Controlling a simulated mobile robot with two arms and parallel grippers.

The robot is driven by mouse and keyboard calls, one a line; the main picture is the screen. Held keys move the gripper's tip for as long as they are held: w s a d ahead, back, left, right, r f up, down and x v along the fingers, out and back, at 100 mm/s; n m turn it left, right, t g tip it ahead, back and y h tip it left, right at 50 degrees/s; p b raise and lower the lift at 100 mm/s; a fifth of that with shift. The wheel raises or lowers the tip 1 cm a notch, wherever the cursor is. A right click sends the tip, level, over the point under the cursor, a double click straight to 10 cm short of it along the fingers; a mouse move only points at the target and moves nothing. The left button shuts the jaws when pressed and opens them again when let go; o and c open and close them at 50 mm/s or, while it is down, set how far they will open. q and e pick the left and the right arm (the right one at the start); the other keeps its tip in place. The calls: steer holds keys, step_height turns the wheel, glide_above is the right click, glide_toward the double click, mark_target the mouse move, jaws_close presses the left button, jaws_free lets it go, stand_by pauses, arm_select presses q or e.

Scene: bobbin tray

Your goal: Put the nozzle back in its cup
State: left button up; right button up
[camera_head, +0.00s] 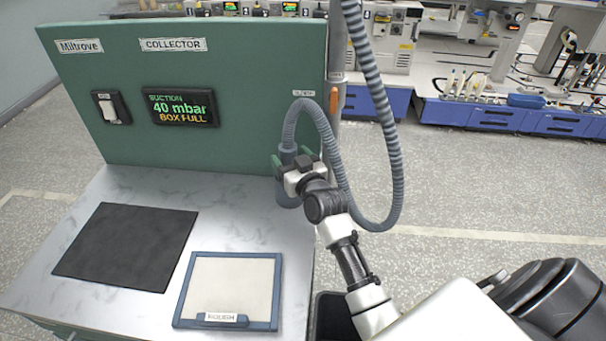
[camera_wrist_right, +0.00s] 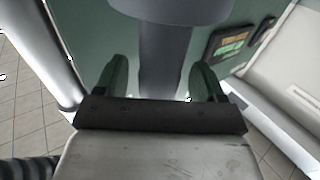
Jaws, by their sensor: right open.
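The nozzle (camera_head: 288,148) is a blue-grey tube at the end of a ribbed grey hose (camera_head: 322,117). It stands upright by the right end of the green panel, with its lower end at the blue-grey cup (camera_head: 286,194). My right gripper (camera_head: 291,160) is at the nozzle, just above the cup, and hides part of both. In the right wrist view its two green fingers (camera_wrist_right: 165,85) are open on either side of the narrow grey nozzle (camera_wrist_right: 165,62). The nozzle runs into the wider grey cup (camera_wrist_right: 170,12) there and appears seated in it. My left gripper is out of view.
The green panel (camera_head: 230,75) carries a switch (camera_head: 111,107) and a display (camera_head: 181,107) reading "40 mbar, BOX FULL". A dark mat (camera_head: 127,246) and a blue-framed tray (camera_head: 274,285) labelled "ROUGH" lie on the worktop (camera_head: 232,213). A pole (camera_head: 336,60) stands close right of the nozzle.

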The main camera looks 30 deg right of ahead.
steer(key=s+b, duration=0.1)
steer(key=s, duration=0.9)
steer(key=shift+s+a, duration=0.3)
